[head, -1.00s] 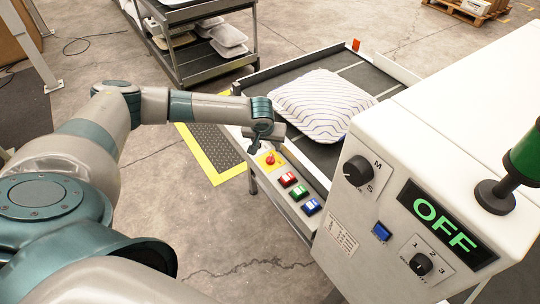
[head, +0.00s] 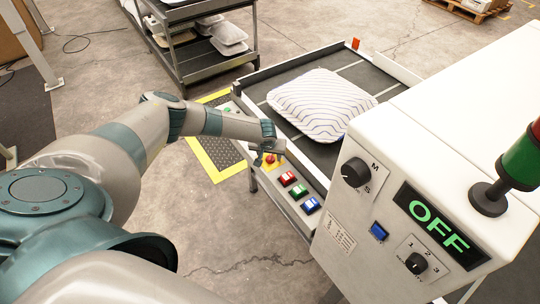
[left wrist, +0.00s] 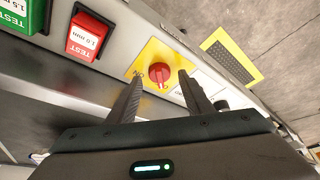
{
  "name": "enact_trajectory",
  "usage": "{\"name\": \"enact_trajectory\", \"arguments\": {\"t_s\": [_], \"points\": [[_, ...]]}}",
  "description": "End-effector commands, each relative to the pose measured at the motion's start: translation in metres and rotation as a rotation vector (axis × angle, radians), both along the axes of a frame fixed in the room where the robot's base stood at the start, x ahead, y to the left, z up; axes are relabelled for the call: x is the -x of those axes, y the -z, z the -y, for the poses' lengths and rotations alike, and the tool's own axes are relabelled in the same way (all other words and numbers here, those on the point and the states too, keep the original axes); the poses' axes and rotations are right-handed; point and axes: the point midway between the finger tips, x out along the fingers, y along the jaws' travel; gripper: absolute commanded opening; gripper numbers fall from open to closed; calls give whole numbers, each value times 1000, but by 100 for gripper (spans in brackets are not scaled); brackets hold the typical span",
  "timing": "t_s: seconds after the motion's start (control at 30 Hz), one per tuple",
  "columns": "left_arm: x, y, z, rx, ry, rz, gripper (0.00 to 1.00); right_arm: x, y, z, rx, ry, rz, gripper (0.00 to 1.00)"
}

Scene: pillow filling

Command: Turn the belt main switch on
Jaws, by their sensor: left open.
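The belt main switch is a red rotary knob (left wrist: 159,73) on a yellow plate (left wrist: 172,53), on the front panel of the conveyor. The knob also shows in the head view (head: 270,159), partly covered by my gripper. My left gripper (left wrist: 158,92) is open, its two fingers pointing at the knob, one on each side of it. I cannot tell whether the fingers touch the knob. In the head view my left gripper (head: 267,157) is over the yellow plate. The machine's display (head: 437,222) reads OFF in green letters. My right gripper is not in view.
Red (head: 287,179), green (head: 299,191) and blue (head: 311,206) switches line the panel beside the knob. A striped pillow (head: 322,104) lies on the dark belt (head: 370,79). The white control box (head: 400,150) stands at right. A shelf cart (head: 205,62) stands behind.

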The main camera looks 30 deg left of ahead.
Motion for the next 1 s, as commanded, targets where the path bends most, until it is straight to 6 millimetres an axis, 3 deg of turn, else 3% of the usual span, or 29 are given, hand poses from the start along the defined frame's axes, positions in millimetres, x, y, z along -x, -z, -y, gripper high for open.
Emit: {"name": "enact_trajectory", "arguments": {"t_s": [0.47,0.63,1.0], "points": [[-2,6,-1,0,-1,1,46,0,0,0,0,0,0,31],[-2,6,-1,0,-1,1,8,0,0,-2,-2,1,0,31],[-2,7,-2,0,13,0,6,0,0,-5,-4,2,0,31]]}}
